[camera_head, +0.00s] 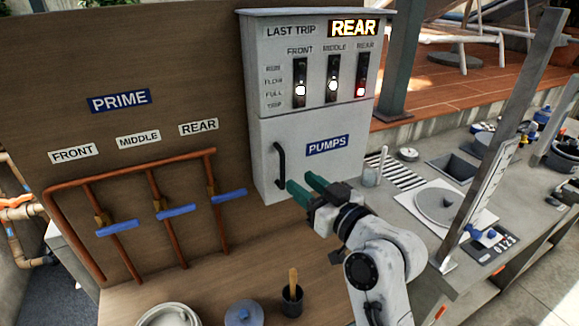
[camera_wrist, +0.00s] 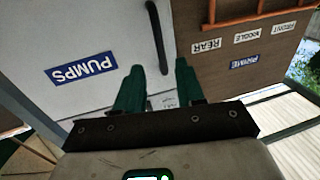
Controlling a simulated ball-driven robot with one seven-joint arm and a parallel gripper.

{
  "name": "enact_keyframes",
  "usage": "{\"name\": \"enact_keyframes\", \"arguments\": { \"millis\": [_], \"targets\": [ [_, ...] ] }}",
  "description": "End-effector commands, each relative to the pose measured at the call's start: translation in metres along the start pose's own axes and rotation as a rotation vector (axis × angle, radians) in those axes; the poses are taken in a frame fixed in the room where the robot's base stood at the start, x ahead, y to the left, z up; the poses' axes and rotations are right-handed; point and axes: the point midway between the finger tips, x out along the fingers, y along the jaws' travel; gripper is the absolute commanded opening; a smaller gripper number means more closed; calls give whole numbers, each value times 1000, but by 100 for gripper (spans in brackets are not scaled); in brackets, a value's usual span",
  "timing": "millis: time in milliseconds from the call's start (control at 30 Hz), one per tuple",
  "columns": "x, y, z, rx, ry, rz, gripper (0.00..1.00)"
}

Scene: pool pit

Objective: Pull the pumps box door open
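The pumps box (camera_head: 255,95) is a grey cabinet on a brown panel. Its lower door (camera_head: 345,125) carries a blue PUMPS label (camera_head: 327,145) and looks closed. A black bar handle (camera_head: 279,165) stands upright near the door's left edge. My gripper (camera_head: 299,188) has green fingers and is in front of the door, just right of and below the handle's lower end. In the wrist view the fingers (camera_wrist: 159,85) are spread with a gap and nothing between them. The handle (camera_wrist: 157,35) lies beyond the fingertips there, and I see no contact.
Copper pipes with blue valve levers (camera_head: 174,211) run along the panel at left. A dark cup with a wooden-handled tool (camera_head: 292,300) and a blue-grey lid (camera_head: 243,314) sit on the counter below. A cluttered grey worktop (camera_head: 405,205) extends to the right.

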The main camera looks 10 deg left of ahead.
Motion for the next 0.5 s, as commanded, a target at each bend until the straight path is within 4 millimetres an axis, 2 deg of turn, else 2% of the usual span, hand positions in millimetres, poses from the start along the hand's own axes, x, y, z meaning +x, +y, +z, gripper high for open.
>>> {"name": "enact_keyframes", "arguments": {
  "millis": [33, 200, 333, 500],
  "targets": [
    [11, -1, -3, -1, -2, -2, 38],
    [38, 0, -2, -1, -2, -1, 38],
    [53, 0, -1, 0, -2, -1, 38],
    [61, 0, 0, 0, -2, 1, 38]
  ]
}}
